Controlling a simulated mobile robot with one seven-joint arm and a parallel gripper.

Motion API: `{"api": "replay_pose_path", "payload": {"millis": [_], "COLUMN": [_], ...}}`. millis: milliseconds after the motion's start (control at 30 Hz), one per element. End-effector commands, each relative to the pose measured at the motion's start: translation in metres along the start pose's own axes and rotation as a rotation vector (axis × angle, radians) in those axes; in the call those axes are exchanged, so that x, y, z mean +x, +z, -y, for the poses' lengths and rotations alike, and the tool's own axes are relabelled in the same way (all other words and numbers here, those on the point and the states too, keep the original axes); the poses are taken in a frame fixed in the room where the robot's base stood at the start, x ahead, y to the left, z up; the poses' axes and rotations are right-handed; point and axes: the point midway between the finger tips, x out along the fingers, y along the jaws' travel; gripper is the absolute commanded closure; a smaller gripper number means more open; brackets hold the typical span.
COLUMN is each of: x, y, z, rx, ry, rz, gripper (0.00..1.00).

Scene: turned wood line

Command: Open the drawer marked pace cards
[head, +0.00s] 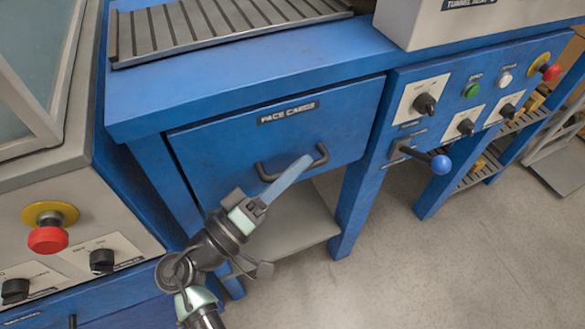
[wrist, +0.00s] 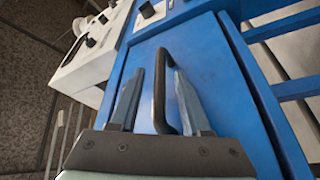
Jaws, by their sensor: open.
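The blue drawer (head: 225,150) carries a label reading PACE CARDS (head: 288,112) and sits under the blue bench top. The drawer looks shut. Its dark bar handle (head: 321,155) is on the lower part of the front, partly hidden by my gripper in the head view. My gripper (head: 300,168) is at the handle. In the wrist view the open fingers (wrist: 156,90) stand on either side of the handle (wrist: 160,75), with gaps visible between them and the bar. Whether a finger touches the handle cannot be told.
A control panel with a blue-knobbed lever (head: 440,164) and a red button (head: 551,72) is right of the drawer. A grey cabinet with a red emergency button (head: 47,239) is at left. A shelf (head: 290,225) lies below the drawer. Open floor (head: 420,270) is at right.

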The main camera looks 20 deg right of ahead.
Motion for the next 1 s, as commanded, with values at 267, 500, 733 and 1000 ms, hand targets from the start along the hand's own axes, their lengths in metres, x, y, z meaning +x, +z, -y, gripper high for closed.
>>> {"api": "replay_pose_path", "payload": {"millis": [267,500,733,1000], "x": [0.0003,0.0,-0.0001,-0.0003], "y": [-0.0003,-0.0004,-0.0004,-0.0004], "z": [-0.0001,-0.0001,0.0,0.0], "rx": [0.0,0.0,0.0,0.0], "ry": [0.0,0.0,0.0,0.0], "rz": [0.0,-0.001,-0.001,-0.001], "gripper": [0.62,1.0,1.0,1.0]}}
